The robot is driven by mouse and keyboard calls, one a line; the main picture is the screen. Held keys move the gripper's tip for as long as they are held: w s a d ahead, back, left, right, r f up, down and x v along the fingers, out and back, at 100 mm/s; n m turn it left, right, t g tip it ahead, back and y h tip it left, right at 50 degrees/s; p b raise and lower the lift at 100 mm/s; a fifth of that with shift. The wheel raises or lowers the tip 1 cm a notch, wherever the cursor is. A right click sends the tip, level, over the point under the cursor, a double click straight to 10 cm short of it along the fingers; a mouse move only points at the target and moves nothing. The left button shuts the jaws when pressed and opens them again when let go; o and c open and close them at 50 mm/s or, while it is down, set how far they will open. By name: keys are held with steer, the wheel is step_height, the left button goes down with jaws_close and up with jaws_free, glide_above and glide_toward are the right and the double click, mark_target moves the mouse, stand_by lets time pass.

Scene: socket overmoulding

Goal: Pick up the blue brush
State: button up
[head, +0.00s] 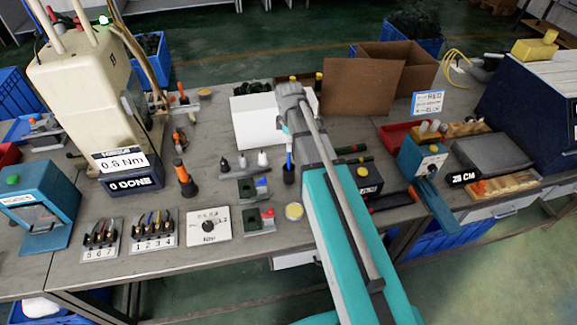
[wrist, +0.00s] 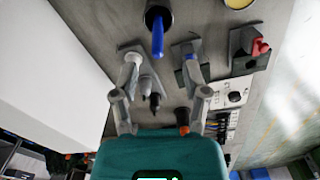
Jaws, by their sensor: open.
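The blue brush (wrist: 158,36) stands upright in a dark round cup (wrist: 153,14) at the top middle of the wrist view. In the head view the blue brush (head: 289,161) shows as a thin blue handle above its dark cup (head: 288,176), just left of my arm. My gripper (wrist: 162,62) is open and empty. Its two fingertips are spread on either side of the brush's line, below the brush in the wrist view and apart from it. In the head view my gripper is mostly hidden by my own arm.
A stand with several small bottles (head: 243,162) is left of the cup. A white panel (head: 257,122) stands behind, and a cardboard box (head: 362,86) is at the back right. A torque dial (head: 208,226) lies nearer.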

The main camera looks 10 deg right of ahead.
steer(key=shift+f, duration=0.15)
steer(key=b, duration=0.5)
glide_above(289, 165)
step_height(289, 165, down, 5)
steer(key=shift+w, duration=0.3)
stand_by(0.6)
jaws_close()
